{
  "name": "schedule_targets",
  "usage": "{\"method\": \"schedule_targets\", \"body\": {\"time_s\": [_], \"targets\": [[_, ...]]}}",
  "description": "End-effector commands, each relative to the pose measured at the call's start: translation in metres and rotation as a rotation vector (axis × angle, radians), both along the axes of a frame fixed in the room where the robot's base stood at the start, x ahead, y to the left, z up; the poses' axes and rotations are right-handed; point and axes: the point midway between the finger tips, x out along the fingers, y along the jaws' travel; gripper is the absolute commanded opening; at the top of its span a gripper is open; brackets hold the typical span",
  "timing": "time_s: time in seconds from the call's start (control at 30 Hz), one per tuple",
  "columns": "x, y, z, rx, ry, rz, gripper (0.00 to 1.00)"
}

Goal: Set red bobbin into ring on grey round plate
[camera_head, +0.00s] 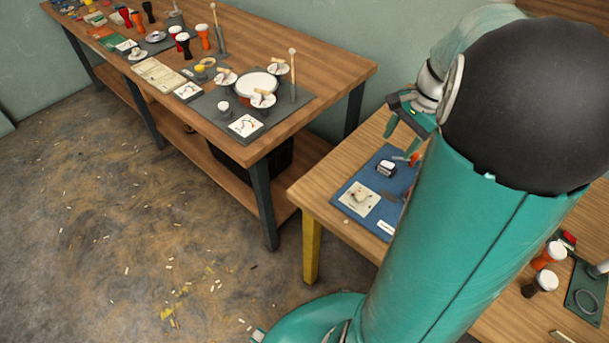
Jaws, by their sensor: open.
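My gripper (402,133) is open above the blue mat (362,172) on the near table, its teal fingers pointing down. Nothing shows between the fingers. A small orange-red piece (414,158) lies on the mat below the gripper, partly hidden by my arm. I cannot tell which piece is the red bobbin. A grey round plate (155,37) lies beside these pieces; its ring is too small to make out.
The mat also holds a black-and-white block (386,168) and a pale card (359,198). At lower right are an orange drum (548,256), a dark drum (541,283) and a ring on a dark green board (573,303).

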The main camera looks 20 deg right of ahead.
Motion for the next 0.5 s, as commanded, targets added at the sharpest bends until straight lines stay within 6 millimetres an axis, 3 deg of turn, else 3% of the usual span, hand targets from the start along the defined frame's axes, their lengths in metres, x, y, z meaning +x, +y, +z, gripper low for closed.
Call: {"method": "schedule_targets", "body": {"time_s": [0.03, 0.23, 0.5], "targets": [[0.005, 0.028, 0.014, -0.047, -0.026, 0.102, 0.53], [0.005, 0.120, 0.051, -0.207, -0.130, 0.476, 0.53], [-0.030, 0.224, 0.077, -0.415, -0.300, 0.970, 0.53]]}}
